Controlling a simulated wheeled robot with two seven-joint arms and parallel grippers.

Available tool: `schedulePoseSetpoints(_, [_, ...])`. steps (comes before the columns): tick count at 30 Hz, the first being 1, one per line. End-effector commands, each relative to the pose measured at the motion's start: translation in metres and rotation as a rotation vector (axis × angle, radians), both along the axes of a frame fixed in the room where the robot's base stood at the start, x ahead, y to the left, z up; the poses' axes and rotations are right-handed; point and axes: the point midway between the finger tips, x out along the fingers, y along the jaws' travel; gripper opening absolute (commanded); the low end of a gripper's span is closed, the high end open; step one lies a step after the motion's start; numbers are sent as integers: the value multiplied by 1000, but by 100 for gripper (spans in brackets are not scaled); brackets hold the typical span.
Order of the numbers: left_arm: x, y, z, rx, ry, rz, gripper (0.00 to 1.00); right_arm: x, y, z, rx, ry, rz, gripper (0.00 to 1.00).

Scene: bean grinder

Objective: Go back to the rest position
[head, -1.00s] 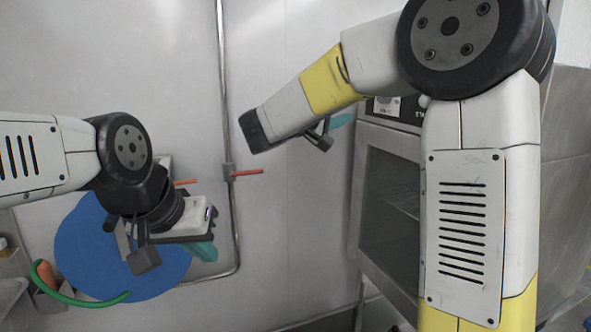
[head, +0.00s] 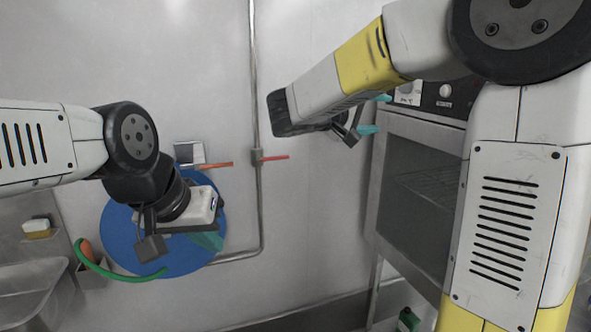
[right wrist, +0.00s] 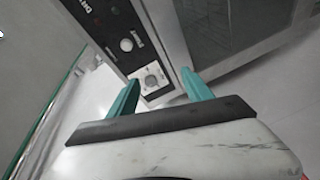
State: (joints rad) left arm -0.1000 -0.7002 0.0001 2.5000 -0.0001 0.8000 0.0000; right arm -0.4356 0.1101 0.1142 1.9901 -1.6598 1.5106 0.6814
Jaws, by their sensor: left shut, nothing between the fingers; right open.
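My left gripper (head: 208,241) hangs at left centre in the head view, in front of a blue round panel. Its teal fingers are shut with nothing seen between them, and the arm partly hides them. My right gripper (head: 376,113) is held in the air in front of the oven, right of centre. Its two teal fingers are apart and empty. They also show spread in the right wrist view (right wrist: 160,90), with the oven's control panel beyond them.
The oven (head: 420,190) stands at the right, partly hidden by my right arm. A vertical pipe (head: 257,100) with red handles runs down the wall. The blue panel (head: 120,235) and green hose (head: 110,272) are behind my left gripper. A metal sink (head: 30,285) is at lower left.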

Motion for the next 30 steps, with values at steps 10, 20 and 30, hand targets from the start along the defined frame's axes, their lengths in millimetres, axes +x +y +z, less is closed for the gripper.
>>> schedulePoseSetpoints(10, [0, 0, 0, 0, 0, 0, 0, -80, -57, -74, 328, 268, -78, 59])
schedulePoseSetpoints(20, [0, 0, 0, 0, 0, 0, 0, -210, -20, -171, 1063, 419, 2, 59])
schedulePoseSetpoints(30, [0, 0, 0, 0, 0, 0, 0, -241, 38, -173, 1485, 255, 145, 59])
